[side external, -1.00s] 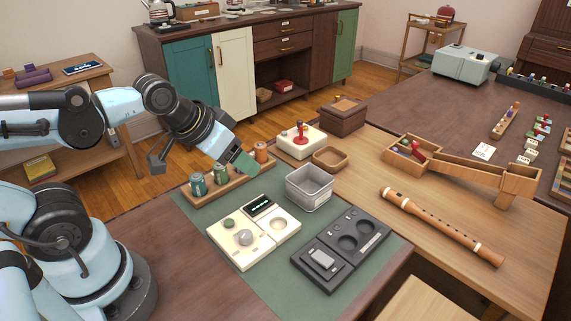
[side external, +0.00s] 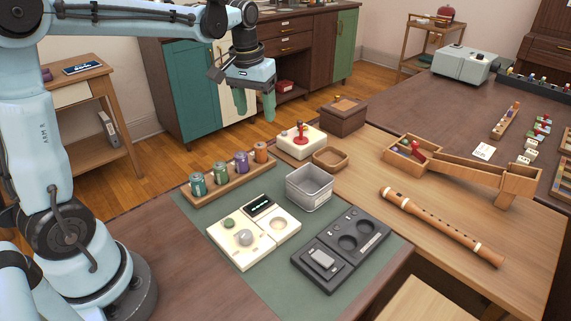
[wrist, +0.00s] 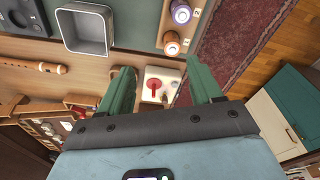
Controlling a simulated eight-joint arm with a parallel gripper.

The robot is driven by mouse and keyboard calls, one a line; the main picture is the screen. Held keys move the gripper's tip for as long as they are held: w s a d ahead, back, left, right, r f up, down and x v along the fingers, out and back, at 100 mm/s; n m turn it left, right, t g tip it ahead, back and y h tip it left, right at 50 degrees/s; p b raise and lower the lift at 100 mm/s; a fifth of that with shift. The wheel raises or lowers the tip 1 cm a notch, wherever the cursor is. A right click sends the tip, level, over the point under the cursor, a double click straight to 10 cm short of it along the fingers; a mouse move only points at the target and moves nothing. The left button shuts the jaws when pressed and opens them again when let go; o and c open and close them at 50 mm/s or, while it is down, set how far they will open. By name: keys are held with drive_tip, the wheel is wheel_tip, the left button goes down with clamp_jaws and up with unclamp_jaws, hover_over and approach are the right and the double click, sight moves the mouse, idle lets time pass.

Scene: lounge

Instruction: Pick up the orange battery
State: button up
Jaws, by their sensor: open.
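The orange battery (side external: 261,152) stands upright at the far right end of the wooden rack (side external: 234,184). Beside it in the row are a purple battery (side external: 241,162) and two green ones. In the wrist view the orange battery (wrist: 171,42) shows near the top centre, below the purple one (wrist: 181,11). My gripper (side external: 254,106) is open and empty, with its green fingers pointing down. It is raised well above the orange battery and apart from it. In the wrist view the battery lies beyond the fingertips (wrist: 160,70), nearer the right one.
A white box with a red joystick (side external: 300,143) stands right of the rack and shows between the fingers in the wrist view (wrist: 152,97). A grey bin (side external: 309,187), cream panels and a black panel (side external: 340,248) sit on the green mat. A wooden box (side external: 342,117) stands behind.

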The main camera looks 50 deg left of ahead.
sight(260, 145)
drive_tip(key=shift+n+g, duration=0.5)
drive_tip(key=shift+g, duration=0.2)
drive_tip(key=a+f, duration=0.1)
drive_tip(key=f, duration=0.2)
drive_tip(key=w+a+f, duration=0.1)
drive_tip(key=f, duration=0.1)
drive_tip(key=w+a+f, duration=0.1)
drive_tip(key=f, duration=0.2)
drive_tip(key=shift+w+f, duration=0.25)
drive_tip(key=shift+f, duration=0.05)
drive_tip(key=shift+w+f, duration=0.2)
drive_tip(key=shift+f, duration=1.15)
drive_tip(key=shift+w+f, duration=0.15)
drive_tip(key=shift+f, duration=1.2)
clamp_jaws()
